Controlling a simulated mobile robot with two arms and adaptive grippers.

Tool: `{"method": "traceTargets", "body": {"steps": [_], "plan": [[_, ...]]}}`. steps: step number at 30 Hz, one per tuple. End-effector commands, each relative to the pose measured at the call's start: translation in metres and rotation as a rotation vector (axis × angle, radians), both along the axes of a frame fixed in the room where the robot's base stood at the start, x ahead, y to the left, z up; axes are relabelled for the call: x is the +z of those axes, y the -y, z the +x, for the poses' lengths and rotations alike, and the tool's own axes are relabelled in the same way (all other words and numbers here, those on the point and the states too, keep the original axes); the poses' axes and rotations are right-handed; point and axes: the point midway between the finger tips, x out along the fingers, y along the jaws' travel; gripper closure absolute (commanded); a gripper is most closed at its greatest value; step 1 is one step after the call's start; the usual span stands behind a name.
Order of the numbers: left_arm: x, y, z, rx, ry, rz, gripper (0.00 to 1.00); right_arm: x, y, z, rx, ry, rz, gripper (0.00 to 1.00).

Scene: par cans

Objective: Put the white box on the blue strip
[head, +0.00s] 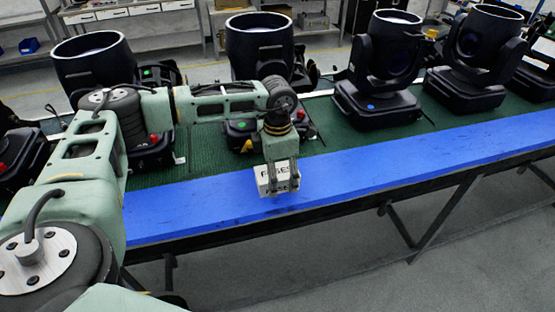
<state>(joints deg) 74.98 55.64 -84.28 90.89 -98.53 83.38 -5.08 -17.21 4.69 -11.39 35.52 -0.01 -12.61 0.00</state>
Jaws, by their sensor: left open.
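The white box (265,183), with dark lettering on its side, appears to rest on the blue strip (400,160), close to the strip's front edge. My left gripper (283,184) points down at the box from above, with its fingers open beside the box. Whether a finger touches the box I cannot tell. The gripper hides part of the box's upper side. My right gripper is not in view.
The strip runs along the front of a bench with a green top (325,126). Several black stage lights stand behind it, including one (385,58) right of my arm and another (258,50) behind it. The strip is bare on both sides of the box.

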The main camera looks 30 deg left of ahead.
Motion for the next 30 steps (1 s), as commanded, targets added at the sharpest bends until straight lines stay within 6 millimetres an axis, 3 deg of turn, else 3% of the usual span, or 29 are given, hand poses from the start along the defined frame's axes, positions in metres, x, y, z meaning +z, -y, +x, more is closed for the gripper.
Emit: {"method": "traceTargets", "body": {"steps": [6,15,21,30], "plan": [[0.041,0.000,0.001,-0.002,0.004,-0.001,0.29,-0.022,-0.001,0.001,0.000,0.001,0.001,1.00],[0.097,0.000,0.000,-0.001,0.002,-0.001,0.29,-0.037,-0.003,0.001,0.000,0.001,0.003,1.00],[0.110,0.000,0.000,-0.001,-0.001,0.001,0.29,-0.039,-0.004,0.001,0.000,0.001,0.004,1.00],[0.111,0.000,0.000,-0.002,-0.001,0.001,0.29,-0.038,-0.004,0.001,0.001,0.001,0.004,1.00]]}}
